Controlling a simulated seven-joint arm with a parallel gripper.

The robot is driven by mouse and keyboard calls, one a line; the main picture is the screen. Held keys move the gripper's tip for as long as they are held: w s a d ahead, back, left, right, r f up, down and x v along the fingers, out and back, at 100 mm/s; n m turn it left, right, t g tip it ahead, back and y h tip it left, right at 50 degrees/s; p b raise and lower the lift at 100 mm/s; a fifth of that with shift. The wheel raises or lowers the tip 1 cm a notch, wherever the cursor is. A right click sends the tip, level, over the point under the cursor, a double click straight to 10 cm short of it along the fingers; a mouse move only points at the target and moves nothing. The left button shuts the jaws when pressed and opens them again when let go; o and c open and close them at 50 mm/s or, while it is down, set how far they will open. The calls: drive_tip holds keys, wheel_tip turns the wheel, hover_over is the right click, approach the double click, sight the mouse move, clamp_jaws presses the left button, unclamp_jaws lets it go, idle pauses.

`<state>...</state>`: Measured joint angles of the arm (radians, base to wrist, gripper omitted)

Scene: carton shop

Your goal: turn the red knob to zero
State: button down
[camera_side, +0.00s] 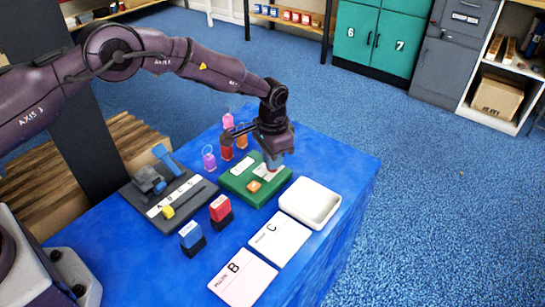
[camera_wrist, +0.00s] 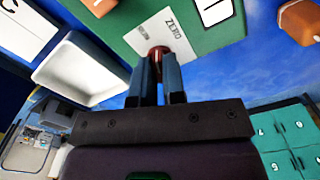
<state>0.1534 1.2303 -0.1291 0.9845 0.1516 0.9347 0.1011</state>
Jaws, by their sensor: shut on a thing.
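A green box (camera_side: 236,188) with white labels and an orange button (camera_side: 254,186) sits on the blue table. The wrist view shows its green face (camera_wrist: 215,42) and a white plate (camera_wrist: 162,36) marked ZERO. The red knob (camera_wrist: 157,51) stands at that plate, mostly covered by my fingers. My gripper (camera_wrist: 157,62) is shut on the knob, its two blue-grey fingers on either side. In the side view my gripper (camera_side: 273,162) reaches down to the box's far right part and hides the knob. I cannot read which way the knob points.
A white tray (camera_side: 326,220) stands close to the right of the box. A dark lettered board (camera_side: 160,219) with a blue handle lies left. Red (camera_side: 220,207) and blue (camera_side: 190,233) blocks, cards B (camera_side: 235,290) and C (camera_side: 283,250) lie in front. Small colored tags (camera_side: 209,159) stand behind.

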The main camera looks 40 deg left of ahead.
drive_tip(key=m, duration=0.3)
drive_tip(key=shift+m, duration=2.2)
drive_tip(key=c, duration=1.2)
unclamp_jaws()
drive_tip(key=shift+r, duration=0.15)
wheel_tip(320, 180, up, 13)
